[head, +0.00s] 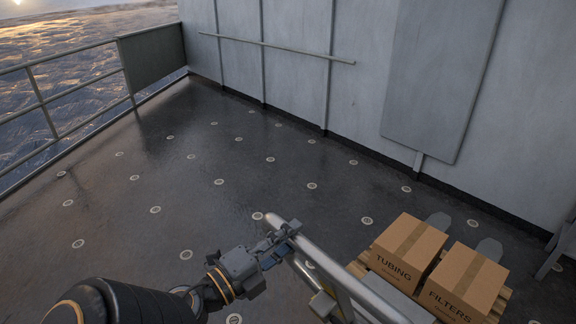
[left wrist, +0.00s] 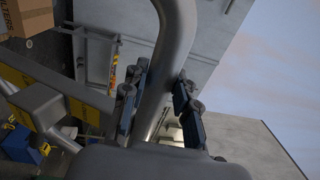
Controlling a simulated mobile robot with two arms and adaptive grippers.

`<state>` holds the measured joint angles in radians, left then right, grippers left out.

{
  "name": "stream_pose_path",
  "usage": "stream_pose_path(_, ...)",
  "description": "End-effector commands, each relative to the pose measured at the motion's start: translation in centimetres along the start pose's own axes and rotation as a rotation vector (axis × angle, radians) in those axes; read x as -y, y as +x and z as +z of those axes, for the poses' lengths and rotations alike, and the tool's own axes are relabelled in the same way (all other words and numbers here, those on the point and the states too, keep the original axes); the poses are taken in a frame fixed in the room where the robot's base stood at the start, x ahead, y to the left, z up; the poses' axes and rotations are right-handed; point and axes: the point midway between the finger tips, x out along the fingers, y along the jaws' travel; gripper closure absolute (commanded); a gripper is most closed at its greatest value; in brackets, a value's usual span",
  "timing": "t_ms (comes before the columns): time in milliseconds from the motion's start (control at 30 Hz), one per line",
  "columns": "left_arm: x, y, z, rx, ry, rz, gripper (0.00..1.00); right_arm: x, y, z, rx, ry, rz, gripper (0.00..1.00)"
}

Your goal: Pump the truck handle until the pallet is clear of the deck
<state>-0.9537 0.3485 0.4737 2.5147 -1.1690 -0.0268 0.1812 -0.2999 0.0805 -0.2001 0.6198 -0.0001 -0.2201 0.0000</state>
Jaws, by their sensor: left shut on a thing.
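The truck handle (head: 338,270) is a grey tube frame rising at the lower middle of the head view. My left gripper (head: 284,240) is shut on its upper left end. In the left wrist view the handle's bent tube (left wrist: 167,65) runs between the two fingers of my left gripper (left wrist: 160,108). The wooden pallet (head: 357,268) shows at the lower right under two cartons, TUBING (head: 408,254) and FILTERS (head: 463,284). Grey fork tips (head: 489,249) stick out past its far side. The gap between pallet and deck is hidden. My right gripper is not in view.
The dark deck (head: 220,150) with round fittings is clear left of and beyond the truck. A grey wall (head: 290,70) with a rail closes the back and right. A railing (head: 50,120) runs along the left edge. A grey support (head: 556,250) stands at the far right.

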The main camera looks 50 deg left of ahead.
Motion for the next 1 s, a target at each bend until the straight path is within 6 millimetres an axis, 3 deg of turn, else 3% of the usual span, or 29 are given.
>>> stream_pose_path(33,-1.0,-0.3,0.0,0.0,-0.007,0.019,1.0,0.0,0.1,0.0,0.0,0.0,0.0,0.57)
stream_pose_path(467,-1.0,-0.8,0.1,0.0,-0.003,0.013,1.0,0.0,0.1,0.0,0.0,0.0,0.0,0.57)
stream_pose_path(767,-1.6,-2.8,0.1,0.006,-0.004,-0.003,1.0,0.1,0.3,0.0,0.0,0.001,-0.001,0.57)
stream_pose_path(1000,-2.7,-5.5,0.1,0.005,-0.004,-0.016,1.0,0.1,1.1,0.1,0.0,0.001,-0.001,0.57)
